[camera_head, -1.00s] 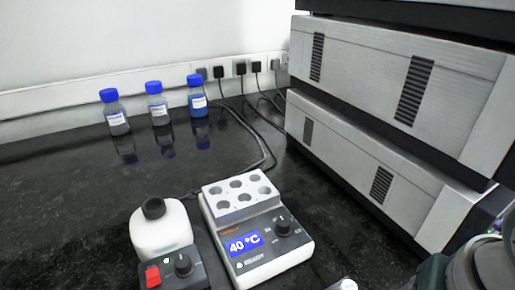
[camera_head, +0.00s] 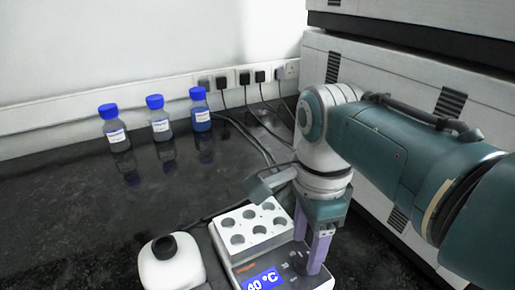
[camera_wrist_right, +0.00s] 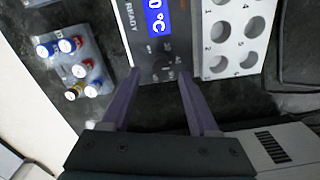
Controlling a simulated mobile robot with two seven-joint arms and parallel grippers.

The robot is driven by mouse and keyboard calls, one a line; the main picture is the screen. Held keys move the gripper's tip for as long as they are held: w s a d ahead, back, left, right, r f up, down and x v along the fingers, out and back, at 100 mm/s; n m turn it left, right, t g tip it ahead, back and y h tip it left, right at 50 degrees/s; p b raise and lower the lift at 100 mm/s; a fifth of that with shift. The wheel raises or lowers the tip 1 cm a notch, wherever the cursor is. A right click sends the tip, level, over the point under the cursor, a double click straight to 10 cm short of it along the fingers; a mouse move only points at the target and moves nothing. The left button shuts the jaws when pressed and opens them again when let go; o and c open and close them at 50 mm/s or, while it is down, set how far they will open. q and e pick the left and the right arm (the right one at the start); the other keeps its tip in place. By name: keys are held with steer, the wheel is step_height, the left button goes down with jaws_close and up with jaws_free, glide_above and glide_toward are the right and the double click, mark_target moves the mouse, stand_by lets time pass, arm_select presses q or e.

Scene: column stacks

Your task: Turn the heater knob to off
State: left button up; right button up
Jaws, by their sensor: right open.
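The heater (camera_head: 322,283) is a white unit with a dark panel and a blue display (camera_head: 262,281) reading 40 °C. A white block with several round wells sits on its back part. My right gripper (camera_head: 306,255) points down over the panel, right of the display, its purple fingers apart and empty. In the right wrist view the open fingertips (camera_wrist_right: 158,74) straddle the panel (camera_wrist_right: 160,62) beside the display (camera_wrist_right: 156,20). The knob is not clearly distinguishable in either view; fingers cover its area in the head view. My left gripper is out of view.
A white rounded device with a black top (camera_head: 172,267) stands left of the heater. Several blue-capped bottles (camera_head: 160,128) stand at the back. Stacked grey instruments (camera_head: 385,75) fill the right. The wrist view shows a rack of colour-capped tubes (camera_wrist_right: 78,68). The left counter is clear.

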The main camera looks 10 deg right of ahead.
mark_target(302, 262)
steer(key=shift+f+b, duration=0.45)
steer(key=shift+f, duration=0.8)
jaws_close()
